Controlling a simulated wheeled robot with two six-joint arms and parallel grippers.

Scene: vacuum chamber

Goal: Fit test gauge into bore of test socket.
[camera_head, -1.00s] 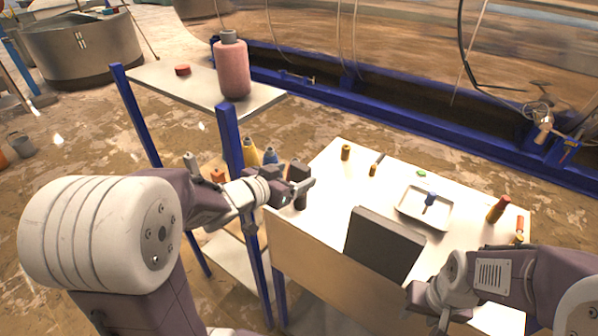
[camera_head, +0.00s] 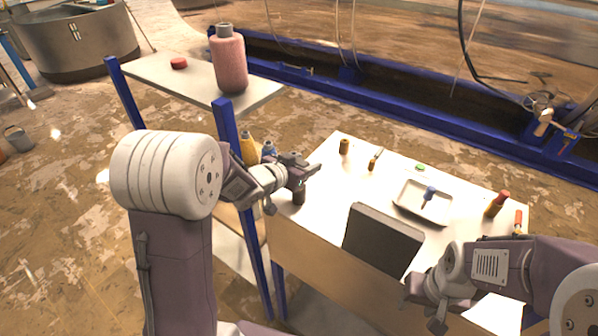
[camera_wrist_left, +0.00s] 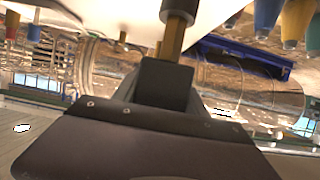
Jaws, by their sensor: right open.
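My left gripper (camera_head: 303,174) is over the left end of the white table. In the left wrist view, which looks upside down, a brass shaft (camera_wrist_left: 172,40), apparently the test gauge, comes out from the dark finger block, and the gripper appears shut on it. The shaft's far end meets a dark cylinder (camera_wrist_left: 180,8), apparently the test socket. I cannot tell whether or how deep it sits in the bore. In the head view a dark cylinder (camera_head: 299,196) shows just below the left gripper. My right gripper (camera_head: 425,310) is open at the table's front right, partly hidden.
A dark upright panel (camera_head: 383,238) stands at the table's front. Behind it are a white tray (camera_head: 408,209) with a blue-handled item (camera_head: 429,194), a brown cylinder (camera_head: 344,146) and a red-topped bottle (camera_head: 497,204). A blue-posted shelf (camera_head: 228,140) with a pink bottle (camera_head: 229,60) stands left.

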